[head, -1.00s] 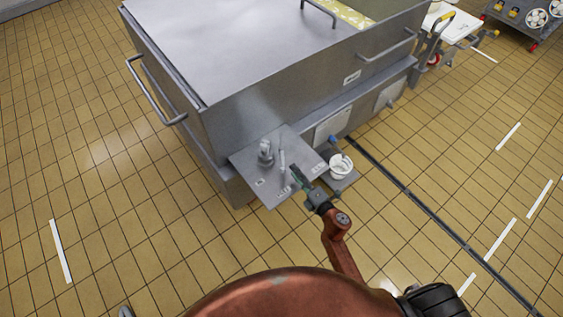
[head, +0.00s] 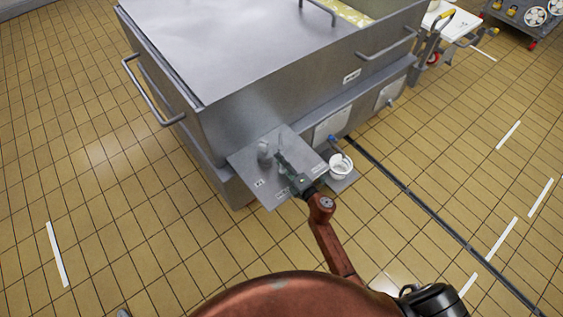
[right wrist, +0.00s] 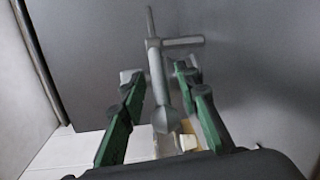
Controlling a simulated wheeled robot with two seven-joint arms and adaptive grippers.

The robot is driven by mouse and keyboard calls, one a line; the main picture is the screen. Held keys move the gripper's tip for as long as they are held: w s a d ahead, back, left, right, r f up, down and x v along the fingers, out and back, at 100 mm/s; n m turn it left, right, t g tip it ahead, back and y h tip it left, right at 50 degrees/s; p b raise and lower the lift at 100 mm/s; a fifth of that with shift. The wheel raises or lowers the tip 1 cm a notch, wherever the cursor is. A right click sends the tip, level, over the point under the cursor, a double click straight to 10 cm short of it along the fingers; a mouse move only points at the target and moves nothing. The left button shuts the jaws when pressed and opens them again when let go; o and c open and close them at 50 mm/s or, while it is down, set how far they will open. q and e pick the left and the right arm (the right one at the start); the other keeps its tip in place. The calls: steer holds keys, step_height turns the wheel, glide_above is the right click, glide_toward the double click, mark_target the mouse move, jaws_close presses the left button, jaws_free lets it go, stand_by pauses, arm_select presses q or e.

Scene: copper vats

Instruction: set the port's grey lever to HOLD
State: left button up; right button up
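The port's metal shelf (head: 245,165) juts from the corner of the large steel vat. An upright grey fitting (head: 264,152) stands on it. My right gripper (head: 284,162) reaches over the shelf beside the fitting and covers most of the grey lever in the head view. In the right wrist view a slim grey lever (right wrist: 158,75) stands between the green fingers of this gripper (right wrist: 162,84), which are apart, with gaps on both sides. Small labels lie on the shelf; one label (head: 259,183) is too small to read. My left gripper is out of view.
The vat (head: 290,95) has a side handle (head: 150,95) and a front handle (head: 385,45). A white cup (head: 340,166) sits right of the shelf. A white-topped cart (head: 445,20) stands far right. The tiled floor around is clear, with a dark drain channel.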

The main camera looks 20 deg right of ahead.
jaws_close()
stand_by(0.4)
